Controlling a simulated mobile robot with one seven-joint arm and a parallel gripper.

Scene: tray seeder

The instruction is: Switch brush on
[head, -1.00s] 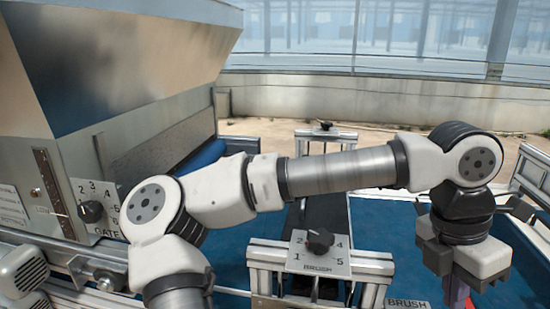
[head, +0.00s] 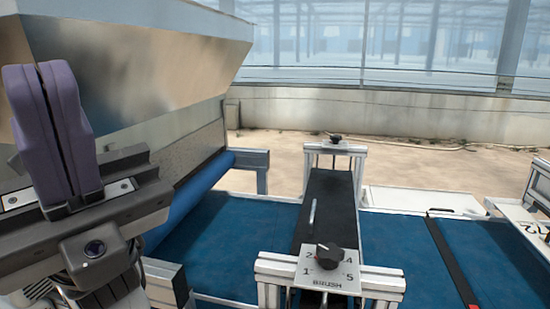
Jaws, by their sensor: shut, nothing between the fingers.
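The brush dial (head: 329,256) is a black knob on a light plate (head: 318,281) marked BRUSH with numbers around it. It sits at the near end of the dark brush bridge (head: 328,205) over the blue belt. No separate brush on/off switch is visible in this view. My gripper (head: 42,72) is at the far left, close to the camera, with its purple fingers pointing up and pressed together. It is empty and well apart from the brush dial.
A large metal hopper (head: 150,50) fills the upper left behind my gripper. The blue belt (head: 235,235) runs left to right under the bridge. A second black knob (head: 335,138) stands at the bridge's far end. A black-and-red bar (head: 450,262) crosses the belt at right.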

